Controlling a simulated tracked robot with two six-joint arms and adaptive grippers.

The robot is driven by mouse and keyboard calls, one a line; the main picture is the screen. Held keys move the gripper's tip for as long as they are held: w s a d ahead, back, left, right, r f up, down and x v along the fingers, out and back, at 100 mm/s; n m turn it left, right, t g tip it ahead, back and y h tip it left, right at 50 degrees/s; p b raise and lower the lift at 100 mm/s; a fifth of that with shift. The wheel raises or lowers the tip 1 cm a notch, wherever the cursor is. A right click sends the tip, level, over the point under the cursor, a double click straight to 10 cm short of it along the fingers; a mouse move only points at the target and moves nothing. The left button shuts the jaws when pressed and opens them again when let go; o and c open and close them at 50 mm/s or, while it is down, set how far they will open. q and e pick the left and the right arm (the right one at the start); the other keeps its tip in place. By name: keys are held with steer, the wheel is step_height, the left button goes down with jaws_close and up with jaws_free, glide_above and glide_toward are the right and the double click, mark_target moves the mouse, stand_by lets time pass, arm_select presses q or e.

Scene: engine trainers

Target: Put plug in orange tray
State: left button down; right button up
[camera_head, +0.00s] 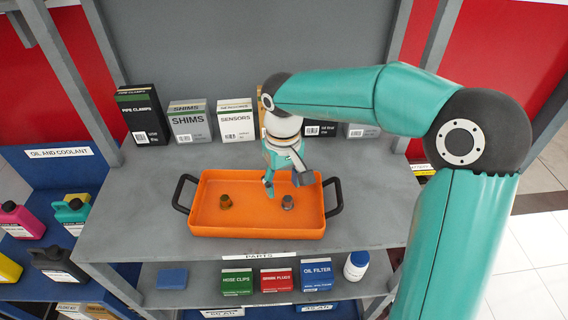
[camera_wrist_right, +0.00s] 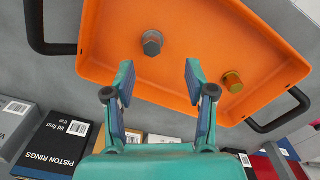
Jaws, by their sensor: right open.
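The orange tray (camera_head: 258,224) with black handles sits on the grey shelf; it also fills much of the right wrist view (camera_wrist_right: 190,20). A grey metal plug (camera_head: 287,202) is in its right half, and a brass-coloured plug (camera_head: 226,201) is in its left half. The wrist view shows the grey plug (camera_wrist_right: 152,42) just beyond my fingertips and the brass plug (camera_wrist_right: 233,82) off to the right. My right gripper (camera_head: 285,180) is over the tray, pointing down, open and empty, with its fingers (camera_wrist_right: 158,75) apart from both plugs. My left gripper is not in view.
Boxes stand behind the tray, including the pipe clamps box (camera_head: 142,115), shims box (camera_head: 189,121) and sensors box (camera_head: 235,119). The lower shelf holds a hose clips box (camera_head: 237,282) and a white bottle (camera_head: 356,265). The shelf left of the tray is clear.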

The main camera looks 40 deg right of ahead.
step_height(320, 180, up, 6)
steer(key=shift+r, duration=0.1)
stand_by(0.5)
